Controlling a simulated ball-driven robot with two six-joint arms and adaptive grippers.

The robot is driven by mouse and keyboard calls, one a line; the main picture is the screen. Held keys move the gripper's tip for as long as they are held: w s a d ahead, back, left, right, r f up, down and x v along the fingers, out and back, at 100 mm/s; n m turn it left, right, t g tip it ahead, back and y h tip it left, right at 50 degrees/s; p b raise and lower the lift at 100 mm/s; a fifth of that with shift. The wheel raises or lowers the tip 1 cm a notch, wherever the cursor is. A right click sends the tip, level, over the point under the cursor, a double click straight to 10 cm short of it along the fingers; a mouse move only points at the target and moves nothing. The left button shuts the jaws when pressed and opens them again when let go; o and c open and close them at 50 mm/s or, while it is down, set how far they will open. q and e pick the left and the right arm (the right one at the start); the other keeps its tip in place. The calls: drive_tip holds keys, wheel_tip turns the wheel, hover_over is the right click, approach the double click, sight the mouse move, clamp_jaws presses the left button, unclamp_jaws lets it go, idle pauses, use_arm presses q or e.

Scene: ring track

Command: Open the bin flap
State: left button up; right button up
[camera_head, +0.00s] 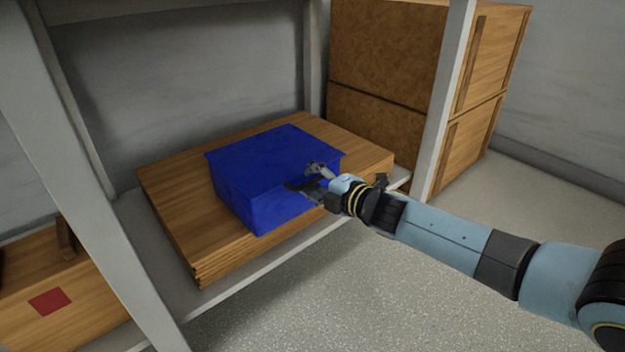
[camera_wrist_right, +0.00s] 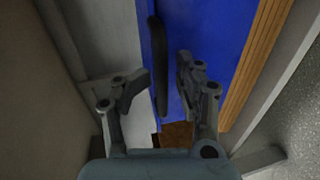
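The blue bin (camera_head: 240,185) sits on a wooden box, with its broad blue top facing up and its front toward the shelf's open side. My right gripper (camera_head: 308,178) is at the right part of the bin's front, and its arm covers some of that side. In the right wrist view the blue bin (camera_wrist_right: 215,40) fills the upper middle. A dark bar-like handle (camera_wrist_right: 160,65) runs along the blue face. My right gripper (camera_wrist_right: 157,88) is open, with one finger on each side of the bar; whether either finger touches it I cannot tell. My left gripper is not in view.
The wooden box (camera_head: 185,220) under the bin lies on a grey shelf (camera_head: 260,270) between upright posts (camera_head: 445,100). Brown crates (camera_head: 385,60) stand behind on the right. A wooden case with a red patch (camera_head: 49,301) is lower left. The speckled floor in front is clear.

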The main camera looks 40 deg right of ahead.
drive_tip(key=shift+s+a+f, duration=0.1)
drive_tip(key=shift+s+a, duration=0.05)
drive_tip(key=shift+a, duration=0.05)
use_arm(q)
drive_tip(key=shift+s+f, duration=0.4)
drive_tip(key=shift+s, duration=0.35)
use_arm(e)
drive_tip(key=v, duration=1.2)
drive_tip(key=shift+d, duration=0.1)
